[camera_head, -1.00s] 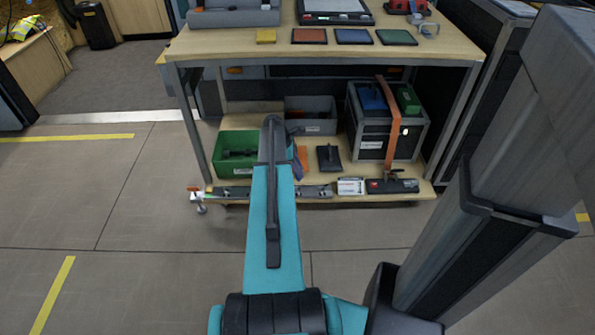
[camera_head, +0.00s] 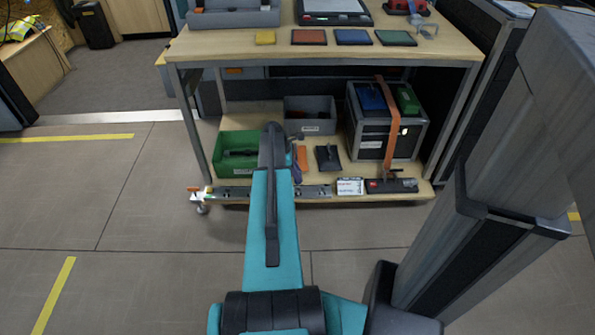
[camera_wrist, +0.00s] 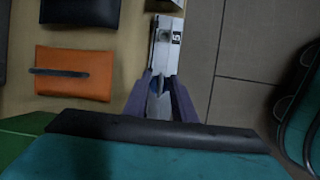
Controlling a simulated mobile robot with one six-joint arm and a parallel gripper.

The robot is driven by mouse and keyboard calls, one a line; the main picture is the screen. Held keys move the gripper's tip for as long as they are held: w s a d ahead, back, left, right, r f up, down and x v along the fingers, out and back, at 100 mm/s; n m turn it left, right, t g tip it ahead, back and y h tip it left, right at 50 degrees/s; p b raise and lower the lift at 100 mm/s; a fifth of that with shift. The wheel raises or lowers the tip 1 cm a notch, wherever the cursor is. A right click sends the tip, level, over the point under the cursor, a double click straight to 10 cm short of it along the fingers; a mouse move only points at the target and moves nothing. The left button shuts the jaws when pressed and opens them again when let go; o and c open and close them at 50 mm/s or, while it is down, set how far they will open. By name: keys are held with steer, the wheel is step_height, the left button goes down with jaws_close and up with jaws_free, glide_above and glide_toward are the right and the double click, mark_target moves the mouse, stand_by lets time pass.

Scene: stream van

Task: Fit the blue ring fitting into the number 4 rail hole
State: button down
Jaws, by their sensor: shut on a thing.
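The grey rail (camera_head: 315,191) runs along the front edge of the cart's lower shelf. In the wrist view the rail (camera_wrist: 166,52) shows a dark hole and a white label reading 5 just beyond my gripper. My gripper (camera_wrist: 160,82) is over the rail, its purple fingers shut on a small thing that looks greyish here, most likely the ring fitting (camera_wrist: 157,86). Its blue colour and ring shape do not show clearly. The number 4 hole is not readable and may be hidden under the fingers. In the head view my arm hides most of the gripper and part of the rail.
An orange pouch (camera_wrist: 75,72) and a dark wallet-like thing (camera_wrist: 82,10) lie beside the rail. A green bin (camera_head: 232,168), grey bin (camera_head: 310,126) and strapped case (camera_head: 360,140) stand on the lower shelf. The tabletop (camera_head: 225,44) overhangs behind. Floor in front is clear.

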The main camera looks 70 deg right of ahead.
steer(key=shift+f, duration=0.9)
steer(key=shift+f, duration=1.45)
stand_by(0.6)
steer(key=c, duration=1.4)
jaws_free()
steer(key=shift+r, duration=0.1)
steer(key=p+v, duration=0.3)
steer(key=v, duration=1)
steer(key=shift+r, duration=0.35)
steer(key=shift+w+p, duration=0.1)
steer(key=shift+p, duration=0.2)
